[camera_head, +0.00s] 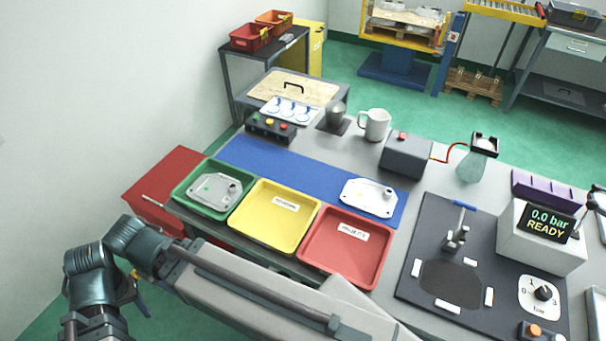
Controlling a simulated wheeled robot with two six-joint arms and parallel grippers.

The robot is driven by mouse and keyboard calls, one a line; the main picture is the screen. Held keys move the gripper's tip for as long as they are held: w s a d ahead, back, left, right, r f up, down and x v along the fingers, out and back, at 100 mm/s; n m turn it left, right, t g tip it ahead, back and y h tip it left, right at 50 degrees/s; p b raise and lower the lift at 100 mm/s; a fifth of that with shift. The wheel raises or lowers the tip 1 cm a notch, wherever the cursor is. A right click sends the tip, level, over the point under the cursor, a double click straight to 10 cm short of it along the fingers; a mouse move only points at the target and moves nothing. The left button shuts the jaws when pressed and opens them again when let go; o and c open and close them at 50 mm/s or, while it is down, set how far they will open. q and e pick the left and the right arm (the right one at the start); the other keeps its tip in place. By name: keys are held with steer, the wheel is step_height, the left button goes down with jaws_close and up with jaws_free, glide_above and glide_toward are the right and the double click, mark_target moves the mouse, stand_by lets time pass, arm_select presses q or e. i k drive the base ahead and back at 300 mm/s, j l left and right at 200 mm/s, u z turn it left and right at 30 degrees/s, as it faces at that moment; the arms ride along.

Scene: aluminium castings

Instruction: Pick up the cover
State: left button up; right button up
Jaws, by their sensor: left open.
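A pale grey metal cover (368,197) lies flat on the blue mat (290,171) near its right end. It has a raised round boss and small holes. A similar cover (213,188) lies in the green tray (183,200) at the left. My left arm crosses the bottom left of the head view. My left gripper (141,296) shows only in part, low beyond the table's left front, behind arm links. It is open and well away from both covers. My right gripper is not in view.
Empty yellow (268,238) and red (335,270) trays stand in front of the mat. A dark test fixture (440,284) and a display box (544,235) stand right. A mug (376,124), a grey box (406,155) and a bottle (476,163) stand behind.

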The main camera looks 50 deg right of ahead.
mark_target(369, 196)
steer(key=k+j, duration=0.2)
steer(key=k, duration=0.3)
steer(key=z, duration=3.7)
steer(key=k+j+z, duration=0.2)
steer(key=z, duration=0.2)
steer(key=k+j, duration=0.2)
steer(key=k, duration=0.2)
steer(key=k+j, duration=0.2)
steer(key=k, duration=0.15)
steer(key=k+j, duration=0.2)
steer(key=k, duration=0.2)
